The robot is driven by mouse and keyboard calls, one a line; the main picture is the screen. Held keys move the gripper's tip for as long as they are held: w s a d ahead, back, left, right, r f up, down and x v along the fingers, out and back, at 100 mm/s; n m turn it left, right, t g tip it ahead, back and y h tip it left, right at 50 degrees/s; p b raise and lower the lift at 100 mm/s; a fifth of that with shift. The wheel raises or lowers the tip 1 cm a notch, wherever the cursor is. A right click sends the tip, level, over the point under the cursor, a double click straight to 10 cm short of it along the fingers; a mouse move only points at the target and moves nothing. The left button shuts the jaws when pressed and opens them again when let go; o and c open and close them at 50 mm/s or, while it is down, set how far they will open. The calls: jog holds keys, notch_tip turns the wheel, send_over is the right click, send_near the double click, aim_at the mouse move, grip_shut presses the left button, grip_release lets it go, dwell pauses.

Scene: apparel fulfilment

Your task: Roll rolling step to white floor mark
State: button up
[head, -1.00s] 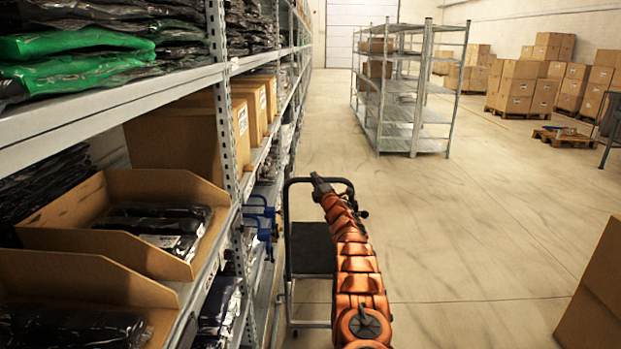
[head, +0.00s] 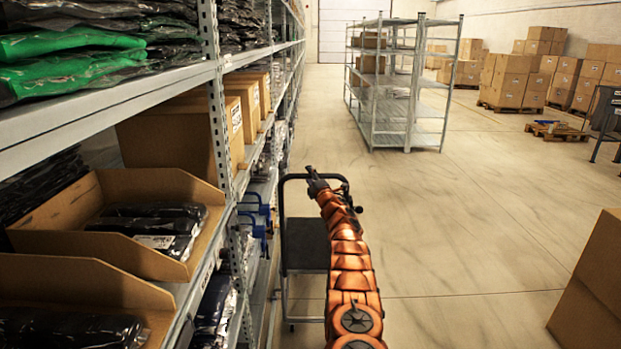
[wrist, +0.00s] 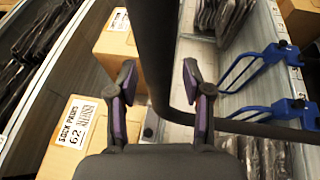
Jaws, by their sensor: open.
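The rolling step has a dark flat platform (head: 306,243) and a black looped handle (head: 284,200); it stands on the floor beside the left shelving. My gripper (head: 316,175) is at the top bar of the handle. In the wrist view my gripper (wrist: 163,88) is open, with its fingers apart. The dark handle tube (wrist: 156,45) runs between the fingers and bends away to the right below. I cannot tell whether the fingers touch it. My orange arm hides part of the step's right side. I cannot make out a white floor mark.
Shelving (head: 215,100) with cartons and bagged clothes runs close along the left. Blue hooks (head: 256,215) stick out near the handle. A free-standing rack (head: 395,85) is ahead, a large carton (head: 590,285) at lower right. The floor between (head: 470,215) is clear.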

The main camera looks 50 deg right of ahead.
dwell(0.4)
jog(key=shift+s+a+f, duration=0.15)
jog(key=shift+s, duration=0.15)
jog(key=shift+s+a, duration=0.2)
jog(key=shift+a, duration=0.05)
jog(key=shift+s+a, duration=0.2)
jog(key=shift+s, duration=0.5)
jog(key=shift+s+a+f, duration=0.15)
jog(key=shift+s+f, duration=0.1)
jog(key=shift+s, duration=0.15)
jog(key=shift+v, duration=0.75)
jog(key=r+v, duration=0.1)
jog(key=v, duration=0.5)
jog(key=shift+s+a+f, duration=0.15)
jog(key=shift+s+f, duration=0.25)
jog(key=shift+f, duration=0.05)
